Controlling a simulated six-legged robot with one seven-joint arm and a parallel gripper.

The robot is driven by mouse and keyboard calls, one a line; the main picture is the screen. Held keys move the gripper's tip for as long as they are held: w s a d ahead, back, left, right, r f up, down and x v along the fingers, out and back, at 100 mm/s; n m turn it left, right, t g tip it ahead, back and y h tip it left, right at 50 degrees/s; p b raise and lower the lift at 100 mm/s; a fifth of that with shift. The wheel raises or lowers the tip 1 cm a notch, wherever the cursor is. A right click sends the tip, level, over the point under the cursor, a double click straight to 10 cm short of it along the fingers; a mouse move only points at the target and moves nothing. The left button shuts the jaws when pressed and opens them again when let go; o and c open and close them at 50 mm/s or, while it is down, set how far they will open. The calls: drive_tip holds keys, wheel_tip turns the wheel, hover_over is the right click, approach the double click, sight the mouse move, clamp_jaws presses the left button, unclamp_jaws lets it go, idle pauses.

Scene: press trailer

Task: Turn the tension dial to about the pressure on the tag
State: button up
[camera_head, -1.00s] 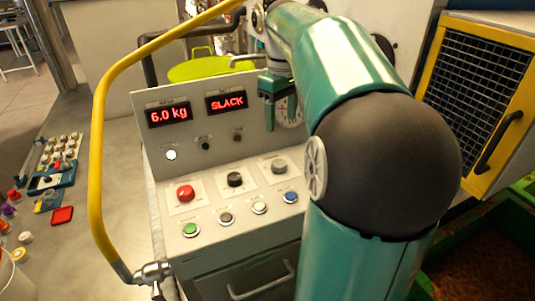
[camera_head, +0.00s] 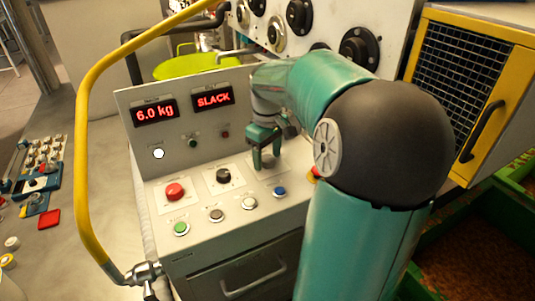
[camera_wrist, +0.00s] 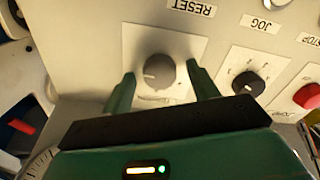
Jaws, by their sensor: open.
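A grey round dial (camera_wrist: 157,72) with a pale pointer mark sits on a white plate; its label is too blurred to read, so I cannot tell for sure that it is the tension dial. My gripper (camera_wrist: 160,76) is open, one finger on either side of this dial. The panel displays read "6.0 kg" (camera_head: 156,111) and "SLACK" (camera_head: 213,97). I cannot make out a pressure tag.
A red button (camera_head: 175,191) is left of the black dial. Several small buttons, including a green one (camera_head: 181,229) and a blue one (camera_head: 280,192), line the front edge. A yellow rail (camera_head: 85,150) curves along the left. A mesh cabinet (camera_head: 468,85) stands at right.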

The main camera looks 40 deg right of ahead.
drive_tip(key=c, duration=1)
drive_tip(key=shift+m, duration=0.3)
